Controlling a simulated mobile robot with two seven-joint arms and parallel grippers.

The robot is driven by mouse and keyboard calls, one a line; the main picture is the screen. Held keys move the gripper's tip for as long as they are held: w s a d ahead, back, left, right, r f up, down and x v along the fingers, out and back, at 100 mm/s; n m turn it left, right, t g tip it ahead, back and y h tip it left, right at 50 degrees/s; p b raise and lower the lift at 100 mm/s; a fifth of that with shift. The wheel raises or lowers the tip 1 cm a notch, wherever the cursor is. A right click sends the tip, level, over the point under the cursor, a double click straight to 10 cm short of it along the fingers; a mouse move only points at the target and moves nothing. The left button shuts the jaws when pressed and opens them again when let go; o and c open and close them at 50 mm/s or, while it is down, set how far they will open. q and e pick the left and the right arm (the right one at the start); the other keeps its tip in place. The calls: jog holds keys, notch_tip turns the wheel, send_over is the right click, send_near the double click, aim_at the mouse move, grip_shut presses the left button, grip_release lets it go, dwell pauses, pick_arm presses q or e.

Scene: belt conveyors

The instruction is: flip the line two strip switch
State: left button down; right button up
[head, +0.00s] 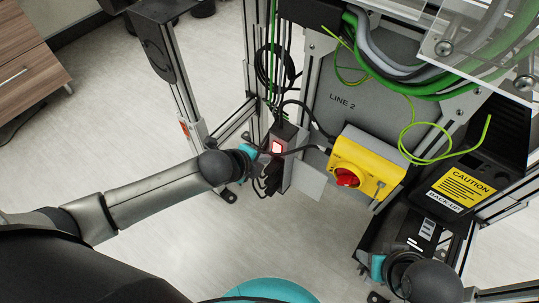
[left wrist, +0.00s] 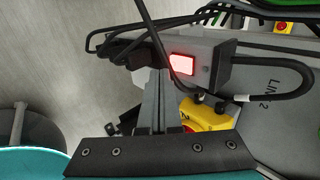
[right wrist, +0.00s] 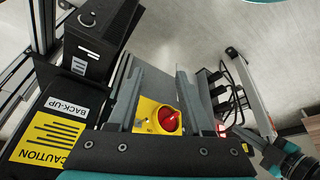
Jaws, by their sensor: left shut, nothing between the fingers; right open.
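The power strip (head: 292,160) is mounted upright on the frame beside the LINE 2 panel. Its rocker switch (head: 277,148) glows red. The lit switch (left wrist: 182,64) also shows in the left wrist view, near the end of the grey strip. My left gripper (head: 262,153) is shut and empty, with its tips close to the strip just left of the switch; I cannot tell whether they touch. My right gripper (right wrist: 153,75) is open and empty, at the lower right of the head view and apart from the strip.
A yellow box (head: 372,158) with a red rotary knob (head: 347,178) stands right of the strip. Black cables run around the strip. A black back-up box (head: 455,187) with a caution label is near my right arm. Wooden drawers (head: 28,72) stand at far left.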

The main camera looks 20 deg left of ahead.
aim_at(276, 150)
pick_arm(q)
jog(key=shift+w+d+f+b, duration=0.2)
jog(key=shift+w+b, duration=0.1)
jog(key=shift+w, duration=0.25)
jog(key=shift+w+d+f+b, duration=0.1)
jog(key=shift+w+d+b, duration=0.15)
jog(key=shift+w, duration=0.25)
jog(key=shift+w+r, duration=0.1)
jog(key=shift+w, duration=0.1)
pick_arm(e)
jog(key=shift+w+a+r+t, duration=0.2)
jog(key=shift+r+t, duration=0.1)
jog(key=shift+r, duration=0.3)
jog(key=shift+w+a+r+t, duration=0.15)
jog(key=shift+r+t, duration=0.15)
jog(key=shift+r, duration=0.3)
jog(key=shift+s, duration=0.1)
pick_arm(q)
jog(key=shift+w+t, duration=0.1)
jog(key=shift+t, duration=0.2)
jog(key=shift+w, duration=0.1)
pick_arm(e)
jog(key=shift+a+y, duration=0.15)
jog(key=shift+y, duration=0.15)
pick_arm(q)
jog(key=shift+r, duration=0.1)
